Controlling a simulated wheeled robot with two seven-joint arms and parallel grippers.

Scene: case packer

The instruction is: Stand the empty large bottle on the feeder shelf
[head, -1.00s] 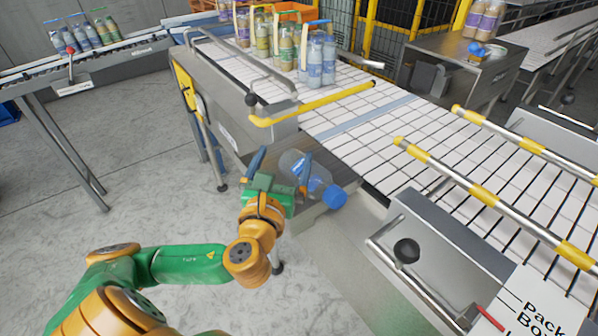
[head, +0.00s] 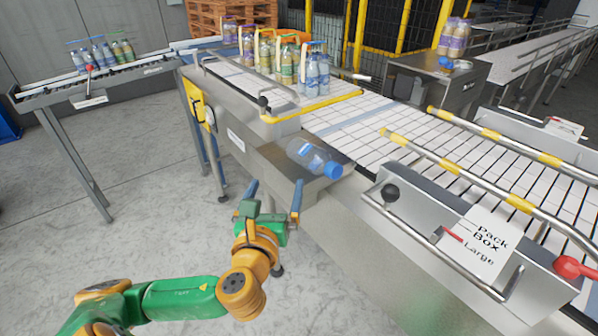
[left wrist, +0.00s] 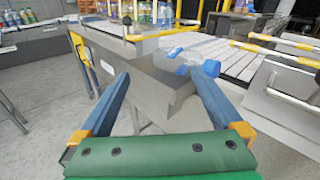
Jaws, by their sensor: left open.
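The clear large bottle (head: 313,158) with a blue cap and blue label lies on its side on the grey metal shelf (head: 272,160) beside the conveyor, cap toward the right. It also shows in the left wrist view (left wrist: 186,62), beyond my fingers, its cap near the shelf's right end. My left gripper (head: 274,190) is open and empty, in front of the shelf and apart from the bottle. Its two blue fingers (left wrist: 160,92) are spread wide in the left wrist view. My right gripper is not in view.
The white conveyor (head: 370,135) runs behind the shelf, with a yellow rail (head: 310,106) at its near edge. Several bottle packs (head: 314,70) stand on its far part. A "Pack Box Large" sign (head: 478,243) and a black knob (head: 389,193) are at the right. Floor at the left is free.

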